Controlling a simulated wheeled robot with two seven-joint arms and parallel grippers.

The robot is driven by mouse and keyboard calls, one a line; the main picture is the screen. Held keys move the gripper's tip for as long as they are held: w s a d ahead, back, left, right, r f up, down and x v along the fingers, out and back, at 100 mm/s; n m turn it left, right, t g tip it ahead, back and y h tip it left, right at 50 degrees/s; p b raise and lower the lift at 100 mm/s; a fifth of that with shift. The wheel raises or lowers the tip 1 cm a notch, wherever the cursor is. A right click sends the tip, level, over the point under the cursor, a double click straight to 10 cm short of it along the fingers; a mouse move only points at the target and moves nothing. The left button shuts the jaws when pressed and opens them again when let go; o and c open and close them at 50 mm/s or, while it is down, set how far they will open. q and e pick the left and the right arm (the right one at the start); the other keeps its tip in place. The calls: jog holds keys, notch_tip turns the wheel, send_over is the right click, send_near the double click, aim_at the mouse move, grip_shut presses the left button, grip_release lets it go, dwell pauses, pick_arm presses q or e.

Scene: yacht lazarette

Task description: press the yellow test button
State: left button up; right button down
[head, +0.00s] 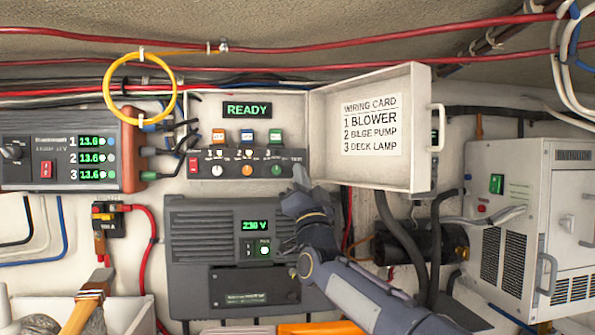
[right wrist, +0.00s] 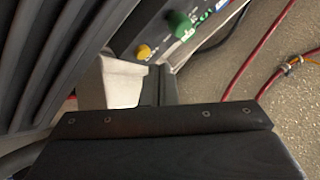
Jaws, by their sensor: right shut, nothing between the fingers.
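The yellow test button (right wrist: 143,51) shows in the right wrist view at the end of the dark control panel (head: 230,172), beside the green knob (right wrist: 180,24). In the head view the button is hidden behind my right fingers. My right gripper (head: 300,178) is shut and empty at the panel's right end, just right of the green knob (head: 277,170). In the right wrist view the fingertips (right wrist: 143,72) are close to the yellow button; I cannot tell whether they touch it. My left gripper is out of view.
A READY display (head: 247,109) is above the panel. An open cover with a wiring card (head: 371,125) stands out right of my gripper. A grey inverter (head: 205,240) is below. A charger (head: 75,150) is left, and a white unit (head: 520,220) is right.

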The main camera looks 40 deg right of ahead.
jog(key=shift+w+d, duration=0.2)
jog(key=shift+w, duration=0.15)
jog(key=shift+d+r, duration=0.1)
jog(key=shift+r, duration=0.15)
dwell(0.8)
